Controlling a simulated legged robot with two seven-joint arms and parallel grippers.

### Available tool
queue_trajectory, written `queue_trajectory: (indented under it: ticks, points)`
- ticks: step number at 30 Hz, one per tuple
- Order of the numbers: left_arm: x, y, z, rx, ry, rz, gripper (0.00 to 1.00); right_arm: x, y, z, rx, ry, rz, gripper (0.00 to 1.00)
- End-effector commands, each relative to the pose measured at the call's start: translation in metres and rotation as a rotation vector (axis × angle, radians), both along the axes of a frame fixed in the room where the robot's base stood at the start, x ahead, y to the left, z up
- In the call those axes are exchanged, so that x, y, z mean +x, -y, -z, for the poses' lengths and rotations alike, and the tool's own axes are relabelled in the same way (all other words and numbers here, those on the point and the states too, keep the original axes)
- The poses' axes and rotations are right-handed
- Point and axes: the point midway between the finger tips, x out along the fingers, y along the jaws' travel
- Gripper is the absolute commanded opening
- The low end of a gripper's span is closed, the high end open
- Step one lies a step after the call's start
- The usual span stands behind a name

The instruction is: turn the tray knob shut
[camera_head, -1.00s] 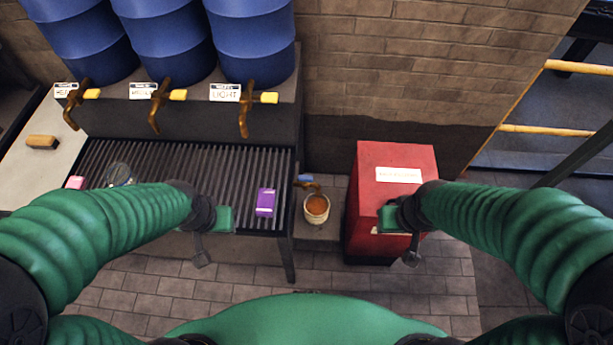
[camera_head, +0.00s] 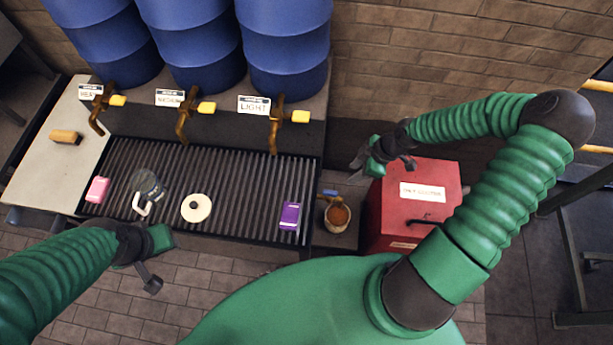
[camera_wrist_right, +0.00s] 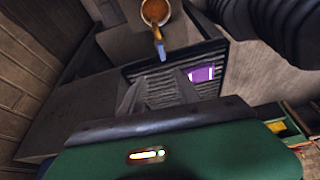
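The tray knob (camera_head: 330,193), a small blue handle on a brass tap, sits at the right end of the slatted drain tray (camera_head: 150,160). A bucket (camera_head: 337,217) of orange-brown liquid is below it. The knob also shows in the right wrist view (camera_wrist_right: 161,48), beyond my fingers. My right gripper (camera_head: 357,167) is above and to the right of the knob, apart from it. In the wrist view its two fingers (camera_wrist_right: 160,92) are spread with nothing between them. My left gripper (camera_head: 150,279) is in front of the tray at left; its opening is unclear.
Three blue barrels with brass taps and yellow handles (camera_head: 300,116) stand behind the tray. A purple box (camera_head: 290,216), a cream disc (camera_head: 196,208), a glass mug (camera_head: 146,187) and a pink block (camera_head: 98,190) are on the slats. A red box (camera_head: 412,215) stands right of the bucket.

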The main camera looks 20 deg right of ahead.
Motion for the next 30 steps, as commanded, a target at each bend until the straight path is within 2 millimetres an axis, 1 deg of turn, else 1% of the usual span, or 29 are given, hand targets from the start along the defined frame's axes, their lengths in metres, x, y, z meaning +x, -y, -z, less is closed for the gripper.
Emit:
queue_trajectory:
  ticks: [2,5,15,18,21,25,30]
  points:
    - [0.000,0.000,0.001,0.000,0.000,0.001,0.36,0.001,-0.003,0.006,0.002,0.002,-0.005,0.38]
    - [0.000,0.000,0.002,0.000,0.000,0.001,0.36,0.006,-0.010,0.023,0.003,-0.002,-0.006,0.38]
    - [0.000,0.000,-0.003,0.000,0.000,0.000,0.36,0.025,-0.037,0.105,0.003,-0.007,-0.005,0.38]
    - [0.000,0.000,-0.006,0.000,0.000,0.000,0.36,0.030,-0.044,0.126,0.003,-0.006,-0.004,0.38]
    - [0.000,0.000,-0.008,0.000,0.000,0.000,0.36,0.034,-0.048,0.142,0.002,-0.005,-0.001,0.38]
    - [0.000,0.000,-0.009,0.000,0.000,0.000,0.36,0.036,-0.052,0.154,0.002,-0.004,-0.001,0.38]
    - [0.000,0.000,-0.009,0.000,0.000,0.000,0.36,0.038,-0.053,0.157,0.000,-0.004,0.000,0.38]
